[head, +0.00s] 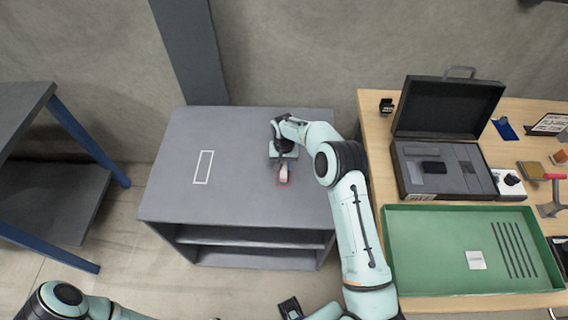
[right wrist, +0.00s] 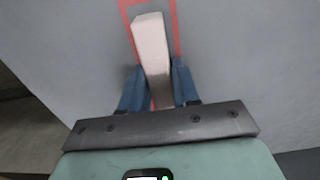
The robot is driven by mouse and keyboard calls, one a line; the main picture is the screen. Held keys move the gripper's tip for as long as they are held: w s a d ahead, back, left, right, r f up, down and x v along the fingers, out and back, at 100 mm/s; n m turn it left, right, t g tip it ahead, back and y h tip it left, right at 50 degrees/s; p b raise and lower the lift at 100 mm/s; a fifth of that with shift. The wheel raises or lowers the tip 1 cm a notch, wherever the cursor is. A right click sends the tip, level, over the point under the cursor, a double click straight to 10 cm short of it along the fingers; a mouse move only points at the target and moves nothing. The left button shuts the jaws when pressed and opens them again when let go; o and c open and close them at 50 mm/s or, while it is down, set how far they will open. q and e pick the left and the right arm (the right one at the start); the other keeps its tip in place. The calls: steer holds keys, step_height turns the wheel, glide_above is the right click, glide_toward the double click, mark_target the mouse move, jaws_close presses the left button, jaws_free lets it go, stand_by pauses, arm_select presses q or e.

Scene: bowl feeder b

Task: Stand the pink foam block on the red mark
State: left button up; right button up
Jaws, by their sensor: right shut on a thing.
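The pink foam block (head: 284,172) is between the fingers of my right gripper (head: 284,168), over the grey cabinet top. In the right wrist view the block (right wrist: 152,55) looks pale pink and long, with blue fingers (right wrist: 157,88) shut on its sides. The red mark (head: 279,185) is a thin red outline on the cabinet top. In the right wrist view the red outline (right wrist: 176,25) shows around and behind the block. I cannot tell whether the block touches the surface.
The grey cabinet (head: 240,205) has a white rectangle outline (head: 203,167) left of the block. Right of it, a wooden table (head: 375,130) holds an open black case (head: 440,172), a green tray (head: 430,283) and tools. A dark shelf (head: 60,200) stands at left.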

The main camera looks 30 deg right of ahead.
steer(key=o, duration=1)
steer(key=shift+f, duration=0.1)
steer(key=shift+o, duration=0.2)
step_height(320, 180, up, 12)
steer(key=shift+r, duration=0.2)
